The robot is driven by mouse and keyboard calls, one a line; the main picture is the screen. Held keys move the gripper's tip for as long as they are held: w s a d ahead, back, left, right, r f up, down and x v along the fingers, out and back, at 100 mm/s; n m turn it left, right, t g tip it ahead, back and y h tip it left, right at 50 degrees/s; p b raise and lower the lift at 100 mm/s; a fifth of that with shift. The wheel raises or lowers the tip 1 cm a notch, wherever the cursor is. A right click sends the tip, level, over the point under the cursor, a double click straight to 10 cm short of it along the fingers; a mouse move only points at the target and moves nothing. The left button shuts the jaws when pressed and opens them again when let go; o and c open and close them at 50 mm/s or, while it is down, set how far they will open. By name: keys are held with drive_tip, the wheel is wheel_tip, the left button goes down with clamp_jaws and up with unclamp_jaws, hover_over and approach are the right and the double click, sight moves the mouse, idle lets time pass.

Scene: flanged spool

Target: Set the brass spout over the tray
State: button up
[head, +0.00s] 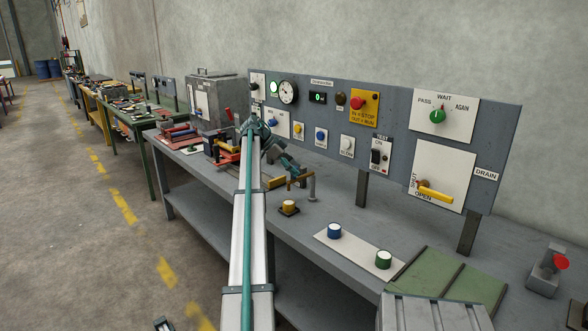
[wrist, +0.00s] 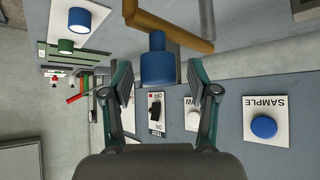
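The brass spout (head: 299,181) is a bent pipe beside a short grey post (head: 311,188) on the bench. In the wrist view the spout (wrist: 172,30) crosses the top, with a blue cylindrical grip (wrist: 158,68) on it. My gripper (head: 291,168) is at the spout. In the wrist view its fingers (wrist: 158,88) are open on both sides of the blue grip, with gaps visible. Which object is the tray is unclear; a ribbed grey tray-like piece (head: 430,312) lies at the bottom right of the head view.
A white plate holds blue (head: 334,231) and green (head: 384,259) cylinders. A control panel (head: 395,120) with knobs and a yellow drain handle (head: 435,191) stands behind. A green sloped piece (head: 440,277) lies right.

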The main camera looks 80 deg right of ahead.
drive_tip(key=v, duration=1.2)
idle(0.4)
